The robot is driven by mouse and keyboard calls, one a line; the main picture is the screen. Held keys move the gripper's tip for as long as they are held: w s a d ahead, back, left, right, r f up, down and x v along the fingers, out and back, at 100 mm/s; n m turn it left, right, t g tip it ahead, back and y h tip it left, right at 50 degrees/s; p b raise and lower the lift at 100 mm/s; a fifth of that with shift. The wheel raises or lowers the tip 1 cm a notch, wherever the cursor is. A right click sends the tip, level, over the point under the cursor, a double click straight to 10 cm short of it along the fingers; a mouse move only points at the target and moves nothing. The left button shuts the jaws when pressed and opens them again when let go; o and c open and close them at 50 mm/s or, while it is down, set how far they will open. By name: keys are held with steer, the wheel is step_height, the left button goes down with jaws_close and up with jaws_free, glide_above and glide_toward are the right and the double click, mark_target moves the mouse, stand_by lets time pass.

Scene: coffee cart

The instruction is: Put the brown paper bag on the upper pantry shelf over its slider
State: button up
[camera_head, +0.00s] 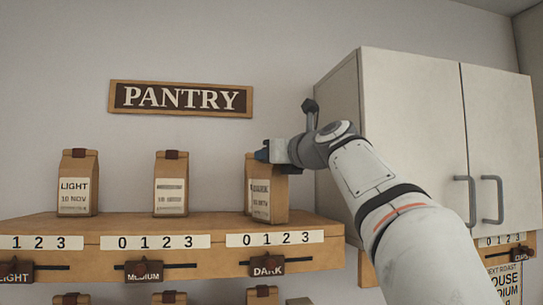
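Several brown paper bags with white labels are in view. On the upper pantry shelf (120,240), one bag (78,183) marked LIGHT stands at the left and another (171,184) stands in the middle, over the MEDIUM slider (145,271). At the right, a brown paper bag (279,200) is upright over the DARK slider (267,266), slightly turned. Its base looks level with the shelf top; I cannot tell if it touches.
A white cabinet (412,130) with two handles stands close to the right of my arm. A PANTRY sign (181,98) hangs above the shelf. More bag tops (263,296) show below. The shelf is clear between the bags.

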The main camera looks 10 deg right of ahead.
steer(key=o, duration=0.5)
steer(key=shift+c, duration=0.2)
steer(key=b+v, duration=0.2)
steer(key=v, duration=0.6)
steer(key=shift+b, duration=0.3)
